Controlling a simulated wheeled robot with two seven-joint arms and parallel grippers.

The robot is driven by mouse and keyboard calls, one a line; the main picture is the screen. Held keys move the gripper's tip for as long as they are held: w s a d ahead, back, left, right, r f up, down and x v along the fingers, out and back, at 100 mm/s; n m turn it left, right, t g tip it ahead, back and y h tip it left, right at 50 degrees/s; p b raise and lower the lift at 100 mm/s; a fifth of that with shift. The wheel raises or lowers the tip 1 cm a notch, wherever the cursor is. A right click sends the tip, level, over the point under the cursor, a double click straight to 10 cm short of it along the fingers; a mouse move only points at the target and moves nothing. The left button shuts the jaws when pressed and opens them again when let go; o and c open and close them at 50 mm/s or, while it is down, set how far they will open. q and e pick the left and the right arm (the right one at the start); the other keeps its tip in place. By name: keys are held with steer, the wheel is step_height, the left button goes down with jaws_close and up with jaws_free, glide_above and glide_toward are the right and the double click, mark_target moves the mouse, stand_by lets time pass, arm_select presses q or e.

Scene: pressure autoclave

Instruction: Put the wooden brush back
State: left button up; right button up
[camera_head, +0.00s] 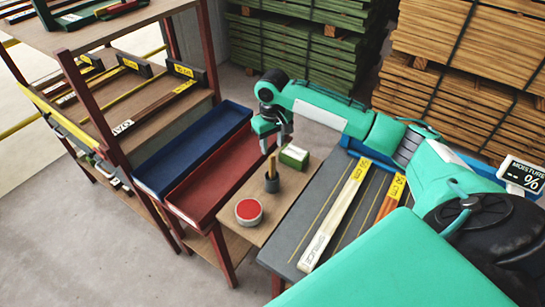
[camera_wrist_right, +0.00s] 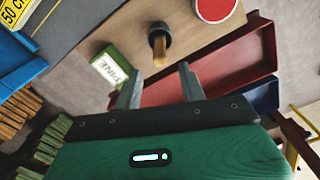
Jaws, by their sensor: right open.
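The wooden brush (camera_head: 272,164) stands about upright in a dark cup (camera_head: 272,184) on a small wooden table. Only its light wooden upper part shows; the lower end is hidden in the cup. In the right wrist view the brush (camera_wrist_right: 160,50) points up out of the cup (camera_wrist_right: 158,31), just beyond the gap between my fingers. My right gripper (camera_head: 276,144) is open and empty, just above the brush top. Its two fingers (camera_wrist_right: 161,70) are apart with nothing between them. My left gripper is not in view.
A green box (camera_head: 294,156) and a red-topped round tin (camera_head: 249,211) stand close to the cup. A red tray (camera_head: 217,178) and a blue tray (camera_head: 190,150) lie to the left. A grey bench (camera_head: 312,204) with boards is to the right.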

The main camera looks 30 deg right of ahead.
steer(key=shift+r, duration=1.9)
